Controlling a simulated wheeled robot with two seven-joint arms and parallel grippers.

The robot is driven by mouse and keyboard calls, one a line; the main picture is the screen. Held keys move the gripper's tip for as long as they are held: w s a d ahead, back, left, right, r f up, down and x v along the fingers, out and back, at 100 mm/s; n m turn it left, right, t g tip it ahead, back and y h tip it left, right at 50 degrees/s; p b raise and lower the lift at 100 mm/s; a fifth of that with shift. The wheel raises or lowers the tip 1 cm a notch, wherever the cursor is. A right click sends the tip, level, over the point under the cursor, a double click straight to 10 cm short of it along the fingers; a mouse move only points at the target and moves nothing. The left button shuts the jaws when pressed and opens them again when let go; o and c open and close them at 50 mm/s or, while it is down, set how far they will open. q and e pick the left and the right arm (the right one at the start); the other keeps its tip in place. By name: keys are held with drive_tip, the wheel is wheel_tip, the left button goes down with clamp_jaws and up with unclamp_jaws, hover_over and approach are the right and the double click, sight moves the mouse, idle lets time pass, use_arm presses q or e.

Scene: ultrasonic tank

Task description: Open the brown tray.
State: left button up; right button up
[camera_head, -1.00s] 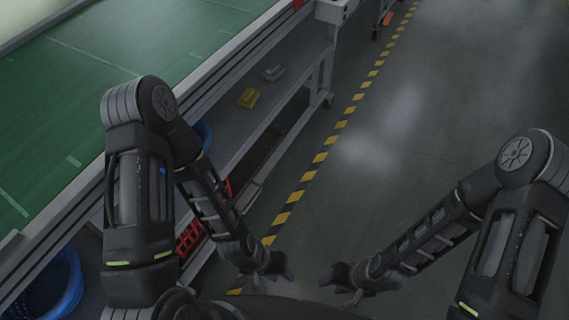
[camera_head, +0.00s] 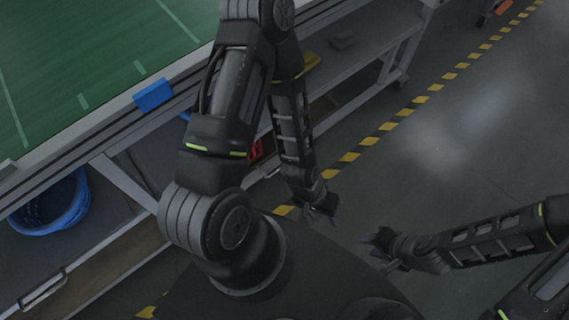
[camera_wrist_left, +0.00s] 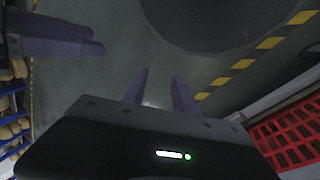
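A brown tray-like panel (camera_head: 118,258) shows low under the green-topped bench at the lower left of the head view, with a metal handle (camera_head: 42,290) near its left end. I cannot tell from this view whether it is shut. My left gripper (camera_head: 322,212) is open and empty, over the floor to the right of the bench, well away from the panel. Its two purple fingers stand apart in the left wrist view (camera_wrist_left: 158,95). My right gripper (camera_head: 372,250) looks open and empty, just right of the left one. My left arm hides part of the bench.
The green-topped bench (camera_head: 60,60) fills the left, with a blue object (camera_head: 153,95) on its edge. A blue basket (camera_head: 50,208) sits below. A yellow object (camera_head: 312,62) and a grey object (camera_head: 343,39) lie on the shelf. A red crate (camera_wrist_left: 290,138) is close by. Right floor is clear.

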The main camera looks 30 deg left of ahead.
use_arm(q)
drive_tip(key=w+a+f+n+t+y+b, duration=0.1)
drive_tip(key=w+a+f+n+y+b, duration=0.1)
drive_tip(key=w+a+f+n+b, duration=0.5)
drive_tip(key=w+a+f+n+t+y+b, duration=0.1)
drive_tip(key=w+a+f+n+y+b, duration=0.1)
drive_tip(key=w+a+f+n+b, duration=0.45)
drive_tip(key=w+a+f+n+g+y+b, duration=0.1)
drive_tip(key=w+a+f+n+b, duration=0.2)
drive_tip(key=a+f+n+b, duration=0.2)
drive_tip(key=w+a+f+n+g+y+b, duration=0.1)
drive_tip(key=w+a+f+n+b, duration=0.3)
drive_tip(key=a+f+n, duration=0.5)
wheel_tip(320, 180, down, 3)
drive_tip(key=n+b, duration=0.2)
drive_tip(key=n, duration=0.1)
drive_tip(key=shift+w+n, duration=0.1)
drive_tip(key=shift+n, duration=0.15)
drive_tip(key=f, duration=0.2)
drive_tip(key=a+f+b, duration=0.1)
drive_tip(key=f, duration=0.2)
drive_tip(key=f+b, duration=0.1)
drive_tip(key=f, duration=0.1)
drive_tip(key=shift+w+a+f, duration=0.15)
drive_tip(key=shift+w+f, duration=0.1)
drive_tip(key=shift+f, duration=0.05)
